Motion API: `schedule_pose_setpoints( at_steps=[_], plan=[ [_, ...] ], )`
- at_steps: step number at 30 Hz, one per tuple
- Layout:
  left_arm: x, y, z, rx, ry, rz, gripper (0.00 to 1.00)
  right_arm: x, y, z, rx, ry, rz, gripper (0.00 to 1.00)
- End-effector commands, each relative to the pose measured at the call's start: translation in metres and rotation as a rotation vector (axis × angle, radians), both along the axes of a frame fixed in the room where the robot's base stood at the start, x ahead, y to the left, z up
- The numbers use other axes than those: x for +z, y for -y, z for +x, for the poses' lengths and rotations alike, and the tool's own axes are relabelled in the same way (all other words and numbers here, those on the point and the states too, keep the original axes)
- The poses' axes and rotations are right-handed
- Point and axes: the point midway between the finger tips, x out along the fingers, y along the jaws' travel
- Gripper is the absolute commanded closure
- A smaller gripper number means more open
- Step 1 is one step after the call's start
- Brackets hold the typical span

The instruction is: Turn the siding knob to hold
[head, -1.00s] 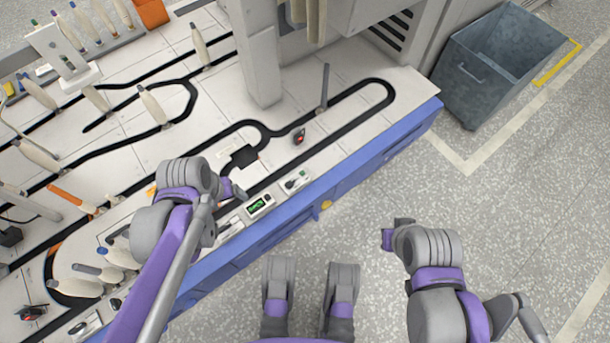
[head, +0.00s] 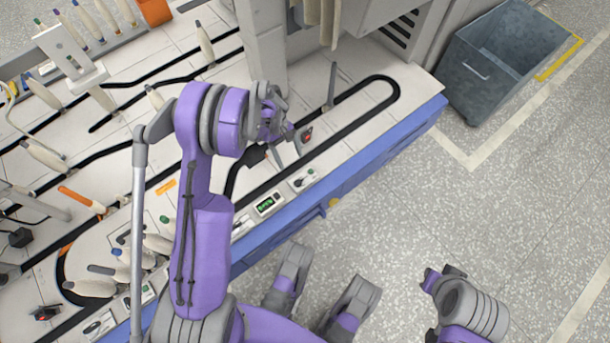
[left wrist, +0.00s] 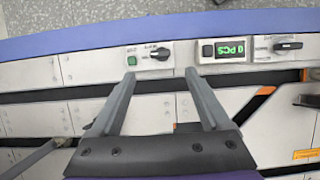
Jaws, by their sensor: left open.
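A black knob (left wrist: 160,53) sits on a white panel beside a green button (left wrist: 132,61). A second black knob (left wrist: 288,45) is on the far side of the green-lit counter (left wrist: 225,50). The small labels are too blurred to tell which is the siding knob. In the head view the panel with the first knob (head: 303,178) is near the table's front edge. My left gripper (left wrist: 160,76) is open and empty, its two fingers pointing toward the first knob and apart from it. It also shows above the table in the head view (head: 287,146). My right gripper (head: 431,277) is away over the floor, its jaws unclear.
The white table has black track grooves and a blue front edge (head: 370,160). A red-and-black part (head: 306,134) and a thin upright post (head: 331,85) are near my left gripper. A grey bin (head: 505,60) stands on the floor at right.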

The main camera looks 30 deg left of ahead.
Motion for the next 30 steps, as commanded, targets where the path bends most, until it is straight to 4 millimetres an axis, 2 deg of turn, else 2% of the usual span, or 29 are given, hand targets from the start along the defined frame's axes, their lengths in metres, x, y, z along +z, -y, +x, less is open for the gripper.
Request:
schedule_pose_setpoints(
  at_steps=[15,21,30],
  plan=[
    [-0.081,0.031,-0.012,-0.004,0.002,0.001,0.20,-0.020,0.000,0.004,0.000,0.000,0.000,1.00],
    [-0.094,0.037,-0.014,-0.004,0.002,0.001,0.20,-0.022,0.000,0.004,0.000,0.000,0.000,1.00],
    [-0.095,0.037,-0.015,-0.003,0.002,0.001,0.22,-0.022,0.000,0.004,0.000,0.000,0.000,1.00]
  ],
)
